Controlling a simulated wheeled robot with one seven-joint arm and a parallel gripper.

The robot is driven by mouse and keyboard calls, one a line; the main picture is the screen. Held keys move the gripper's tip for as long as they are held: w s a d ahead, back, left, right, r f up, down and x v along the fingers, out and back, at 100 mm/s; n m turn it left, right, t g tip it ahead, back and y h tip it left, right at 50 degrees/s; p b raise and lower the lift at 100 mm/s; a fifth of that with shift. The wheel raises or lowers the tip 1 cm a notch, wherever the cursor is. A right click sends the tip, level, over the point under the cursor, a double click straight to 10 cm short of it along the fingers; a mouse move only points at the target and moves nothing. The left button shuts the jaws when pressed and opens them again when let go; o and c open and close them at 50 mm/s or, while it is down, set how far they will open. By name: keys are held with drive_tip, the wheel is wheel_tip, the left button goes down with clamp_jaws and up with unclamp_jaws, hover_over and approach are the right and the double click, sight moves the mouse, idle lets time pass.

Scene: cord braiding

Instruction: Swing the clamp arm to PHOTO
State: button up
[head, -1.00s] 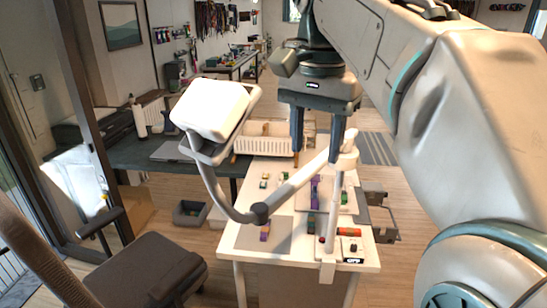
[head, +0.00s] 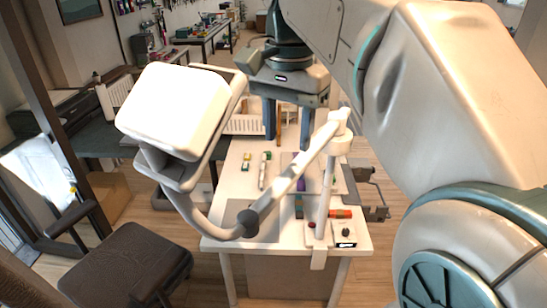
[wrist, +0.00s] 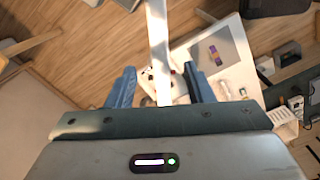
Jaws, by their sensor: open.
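The clamp arm (head: 297,178) is a pale jointed tube on an upright post (head: 323,205) at the table's near edge. Its lower end curves up on the left to a bulky white head (head: 172,108). My gripper (head: 288,127) points down with its blue fingers spread, beyond the tube and left of the post top in the head view. In the wrist view a white bar of the arm (wrist: 158,40) runs down between the two open fingers (wrist: 160,86). I cannot tell whether either finger touches it. No PHOTO mark is readable.
The white table (head: 232,185) holds a grey mat, small coloured spools and a small box with a dark display (head: 345,244). A white slatted rack (head: 243,124) stands behind. A dark chair (head: 125,268) is at the near left. Wood floor is open between chair and table.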

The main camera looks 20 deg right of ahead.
sight(286, 175)
wheel_tip(286, 175, down, 8)
idle(0.4)
clamp_jaws()
